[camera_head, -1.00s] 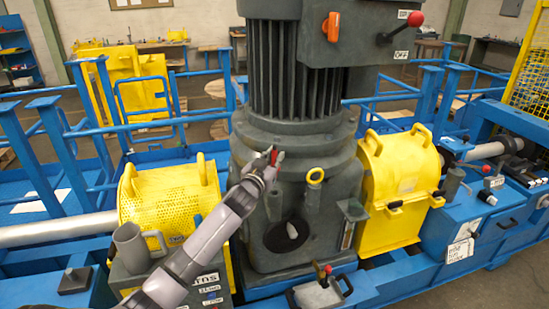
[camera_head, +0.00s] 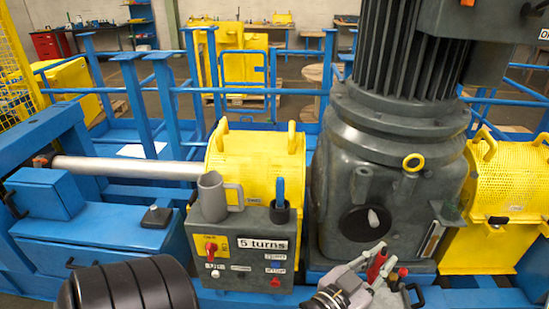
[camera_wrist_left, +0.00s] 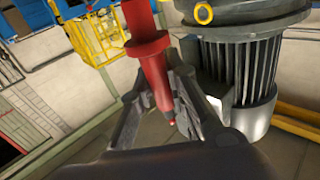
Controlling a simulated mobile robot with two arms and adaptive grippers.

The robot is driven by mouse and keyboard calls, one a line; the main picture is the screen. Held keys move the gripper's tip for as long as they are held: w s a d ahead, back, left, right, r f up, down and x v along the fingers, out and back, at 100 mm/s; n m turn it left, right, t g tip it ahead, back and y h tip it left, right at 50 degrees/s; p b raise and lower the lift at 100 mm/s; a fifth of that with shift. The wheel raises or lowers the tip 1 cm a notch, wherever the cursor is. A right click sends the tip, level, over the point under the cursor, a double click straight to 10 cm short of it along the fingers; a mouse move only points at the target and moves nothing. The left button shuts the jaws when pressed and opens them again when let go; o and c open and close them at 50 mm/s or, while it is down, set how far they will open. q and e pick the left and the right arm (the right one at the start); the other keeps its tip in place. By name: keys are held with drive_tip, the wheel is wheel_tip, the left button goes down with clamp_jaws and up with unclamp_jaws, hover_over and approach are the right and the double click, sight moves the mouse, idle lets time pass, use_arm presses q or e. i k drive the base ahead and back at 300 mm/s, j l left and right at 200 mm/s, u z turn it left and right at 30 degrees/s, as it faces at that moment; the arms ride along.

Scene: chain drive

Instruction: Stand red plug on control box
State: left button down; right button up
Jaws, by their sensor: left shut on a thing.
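My left gripper (camera_head: 366,276) is shut on the red plug (camera_head: 377,262) and holds it up in front of the grey gearbox. In the left wrist view, the plug (camera_wrist_left: 150,55) is red with a wide collar and a narrower lower end between the gripper's fingers (camera_wrist_left: 160,88). The control box (camera_head: 240,254), marked "5 turns", is left of the gripper, with a red knob and buttons on its front. On its top are a grey mug (camera_head: 213,196) and a dark cup (camera_head: 280,212) with a blue-handled thing in it. My right gripper is out of view.
The grey gearbox (camera_head: 340,180) with its motor stands right of the control box. A yellow perforated guard (camera_head: 255,160) rises behind the box. A red-knobbed lever (camera_head: 403,272) is close to the right of my left gripper. Blue rails run behind.

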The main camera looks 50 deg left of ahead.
sight(255, 216)
drive_tip(key=i+u, duration=0.1)
drive_tip(key=u, duration=1.7)
drive_tip(key=i+l+u, duration=0.1)
drive_tip(key=l, duration=0.25)
drive_tip(key=i+l+u, duration=0.15)
drive_tip(key=l, duration=0.25)
drive_tip(key=i+l+u, duration=0.1)
drive_tip(key=l, duration=0.3)
drive_tip(key=i+l+u, duration=0.1)
drive_tip(key=l, duration=0.3)
drive_tip(key=i, duration=0.1)
